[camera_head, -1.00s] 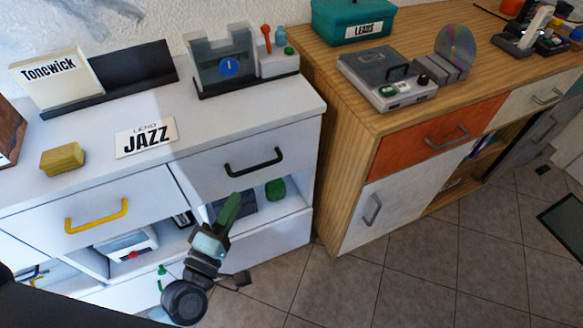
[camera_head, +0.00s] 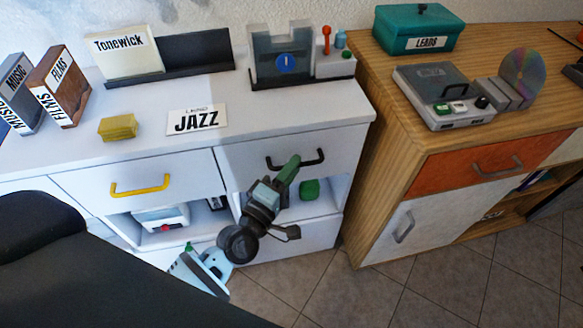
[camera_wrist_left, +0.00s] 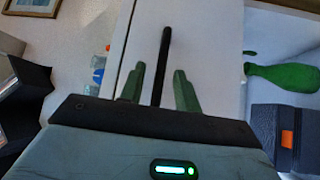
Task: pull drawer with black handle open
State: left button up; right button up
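The drawer with the black handle (camera_head: 312,159) is the right-hand upper drawer of the white cabinet; its white front (camera_head: 335,140) looks flush and shut. My left gripper (camera_head: 287,168) is at the left part of this handle, its green fingers pointing up towards the drawer. In the left wrist view the black handle (camera_wrist_left: 166,45) lies between the two green fingers of my left gripper (camera_wrist_left: 159,85), with a gap on each side. The gripper is open and straddles the handle. My right gripper is not in view.
A drawer with a yellow handle (camera_head: 140,188) is to the left. An open compartment below the black-handled drawer holds a green object (camera_head: 310,189). A wooden cabinet (camera_head: 385,150) stands close on the right. A JAZZ sign (camera_head: 196,121) lies on top. Tiled floor (camera_head: 430,280) is clear in front.

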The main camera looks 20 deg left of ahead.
pick_arm(q)
jog(key=shift+w, duration=0.2)
jog(key=shift+c, duration=0.3)
grip_shut()
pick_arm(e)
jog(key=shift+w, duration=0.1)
